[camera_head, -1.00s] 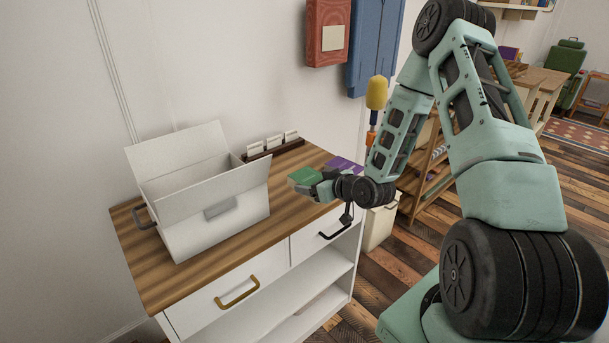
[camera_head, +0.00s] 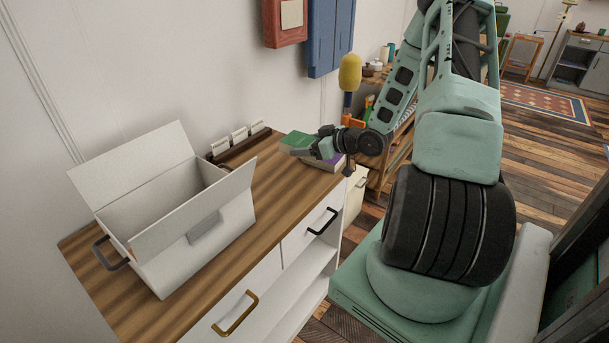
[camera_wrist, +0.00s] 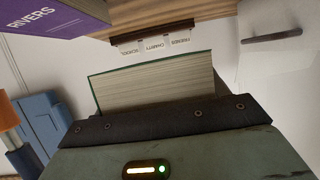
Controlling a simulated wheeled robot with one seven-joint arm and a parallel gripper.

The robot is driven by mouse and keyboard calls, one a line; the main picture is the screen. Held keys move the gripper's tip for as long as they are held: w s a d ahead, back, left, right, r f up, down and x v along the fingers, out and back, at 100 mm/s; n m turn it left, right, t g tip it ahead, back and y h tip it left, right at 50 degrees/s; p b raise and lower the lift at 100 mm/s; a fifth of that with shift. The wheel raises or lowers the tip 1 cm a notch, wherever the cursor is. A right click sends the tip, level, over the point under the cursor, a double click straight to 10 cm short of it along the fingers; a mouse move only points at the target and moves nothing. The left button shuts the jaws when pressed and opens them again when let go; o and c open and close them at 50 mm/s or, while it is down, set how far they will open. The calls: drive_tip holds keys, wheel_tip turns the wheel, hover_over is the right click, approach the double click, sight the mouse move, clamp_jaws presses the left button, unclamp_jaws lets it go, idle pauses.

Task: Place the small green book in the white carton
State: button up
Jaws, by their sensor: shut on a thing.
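The small green book (camera_head: 297,141) is held by my gripper (camera_head: 312,150) near the far right end of the wooden cabinet top. In the wrist view the green book (camera_wrist: 155,85) shows its page edges, with a thin green cover rim, pinched at the dark fingers (camera_wrist: 160,123). Whether it touches anything below is hard to tell. The white carton (camera_head: 222,214) stands on the cabinet's left part with its top flaps up and open. A side handle of the carton (camera_wrist: 272,36) shows in the wrist view. The gripper is to the right of the carton, well apart from it.
A purple book (camera_head: 335,162) lies by my gripper; its spine reads RIVERS in the wrist view (camera_wrist: 60,20). A dark rack with white cards (camera_head: 238,145) stands along the wall between carton and gripper. The wooden top (camera_head: 245,205) in front of the rack is clear.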

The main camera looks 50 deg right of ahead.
sight(307, 177)
wheel_tip(307, 177, down, 9)
drive_tip(key=shift+p, duration=0.35)
drive_tip(key=shift+f, duration=0.3)
drive_tip(key=o, duration=1.1)
drive_tip(key=shift+c, duration=0.2)
drive_tip(key=shift+r, duration=0.1)
